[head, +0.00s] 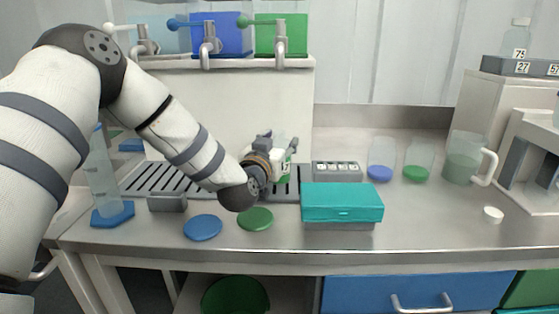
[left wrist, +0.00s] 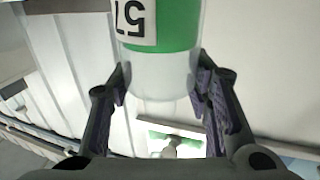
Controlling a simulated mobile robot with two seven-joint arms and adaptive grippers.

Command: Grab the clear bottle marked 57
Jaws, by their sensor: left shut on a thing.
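The clear bottle marked 57 (left wrist: 163,75) has a green band and a white label reading 57, turned in the left wrist view. It sits between the two fingers of my left gripper (left wrist: 162,88), which is shut on its clear part. In the head view my left gripper (head: 272,147) is over the grey slotted rack in front of the cream back panel, and part of the bottle (head: 282,157) shows beside it. The gripper hides much of the bottle there, so I cannot tell whether it touches the rack. My right gripper is not in view.
A teal box (head: 342,203) stands right of the gripper. Blue (head: 203,227) and green (head: 255,218) discs lie in front. A graduated cylinder (head: 102,180) stands left, beakers (head: 381,160) and a jug (head: 462,160) right. Taps (head: 280,40) hang above. The right front counter is mostly clear.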

